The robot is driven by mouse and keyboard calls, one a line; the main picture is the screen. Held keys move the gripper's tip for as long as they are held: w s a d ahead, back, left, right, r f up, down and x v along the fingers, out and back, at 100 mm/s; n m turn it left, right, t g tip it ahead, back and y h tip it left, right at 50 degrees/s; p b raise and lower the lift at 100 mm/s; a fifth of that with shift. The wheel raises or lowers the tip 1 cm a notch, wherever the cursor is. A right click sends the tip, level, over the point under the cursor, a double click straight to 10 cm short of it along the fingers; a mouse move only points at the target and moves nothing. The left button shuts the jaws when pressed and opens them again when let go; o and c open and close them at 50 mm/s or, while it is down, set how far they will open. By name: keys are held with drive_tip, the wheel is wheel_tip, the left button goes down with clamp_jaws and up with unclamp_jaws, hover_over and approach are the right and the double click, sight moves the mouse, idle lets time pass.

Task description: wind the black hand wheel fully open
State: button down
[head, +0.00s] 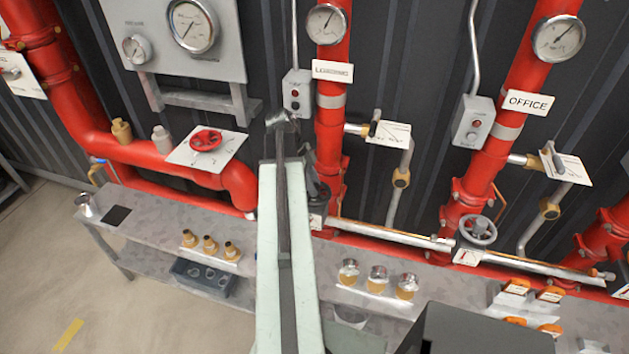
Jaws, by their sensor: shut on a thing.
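The black hand wheel (319,197) is on the silver pipe at the foot of the middle red riser, just right of my arm. Only a dark part of it shows; my arm hides the rest. My gripper (313,183) is at this wheel, mostly hidden behind my arm, and is shut on it. The jaws and the wheel are both dark, so where one ends and the other begins is hard to tell. How far the wheel is turned cannot be seen.
A grey hand wheel (477,230) is farther right on the silver pipe (390,234). A red hand wheel (206,140) is at the left. The grey bench (150,225) below carries brass fittings (210,245) and several jars (378,278). Red risers stand close behind.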

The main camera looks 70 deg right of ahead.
drive_tip(key=n, duration=0.1)
drive_tip(key=n+h, duration=0.1)
drive_tip(key=n, duration=0.2)
drive_tip(key=shift+s+a+t, duration=0.15)
drive_tip(key=shift+a+t, duration=0.15)
drive_tip(key=n+h, duration=0.1)
drive_tip(key=n, duration=0.2)
drive_tip(key=shift+d+t, duration=0.1)
drive_tip(key=shift+t, duration=0.3)
drive_tip(key=shift+d+n+h, duration=0.1)
drive_tip(key=shift+n+h, duration=0.2)
drive_tip(key=shift+n, duration=0.3)
drive_tip(key=c, duration=1.1)
unclamp_jaws()
